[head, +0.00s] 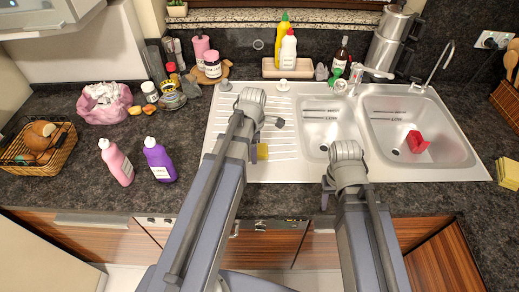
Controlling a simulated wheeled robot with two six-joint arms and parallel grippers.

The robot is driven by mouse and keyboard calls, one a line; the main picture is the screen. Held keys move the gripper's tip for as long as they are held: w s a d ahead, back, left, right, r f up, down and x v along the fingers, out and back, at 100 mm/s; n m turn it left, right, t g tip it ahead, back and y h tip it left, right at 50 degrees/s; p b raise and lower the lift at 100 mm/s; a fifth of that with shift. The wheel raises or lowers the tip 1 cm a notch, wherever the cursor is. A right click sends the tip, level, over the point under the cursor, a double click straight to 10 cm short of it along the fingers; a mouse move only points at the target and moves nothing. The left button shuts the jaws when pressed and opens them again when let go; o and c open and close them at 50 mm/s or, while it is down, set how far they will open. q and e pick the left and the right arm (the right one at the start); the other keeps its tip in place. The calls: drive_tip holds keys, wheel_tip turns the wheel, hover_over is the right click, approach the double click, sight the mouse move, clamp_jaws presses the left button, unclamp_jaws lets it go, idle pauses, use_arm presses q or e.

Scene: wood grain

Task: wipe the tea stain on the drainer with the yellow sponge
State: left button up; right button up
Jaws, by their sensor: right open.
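The drainer (284,139) is the ridged steel area left of the sink bowls. A yellow sponge-like block (508,172) lies on the dark counter at the far right. A mustard-yellow patch (262,151) shows at the right edge of my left arm, over the drainer; I cannot tell whether it is a sponge or a stain. I make out no other stain; my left arm covers part of the drainer. My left gripper (274,122) is over the drainer, mostly hidden by its wrist. My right gripper (326,194) is open at the sink's front edge, apart from the right-hand block.
A red block (416,142) lies in the right bowl. The faucet (436,72) stands behind it. Bottles (288,50) stand on a tray at the back.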

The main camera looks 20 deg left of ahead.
use_arm(q)
wheel_tip(320, 180, up, 6)
drive_tip(key=p, duration=0.6)
use_arm(e)
wheel_tip(320, 180, up, 6)
use_arm(q)
wheel_tip(320, 180, up, 3)
drive_tip(key=p, duration=0.3)
drive_tip(key=shift+r, duration=0.1)
use_arm(e)
wheel_tip(320, 180, up, 3)
drive_tip(key=shift+r, duration=0.1)
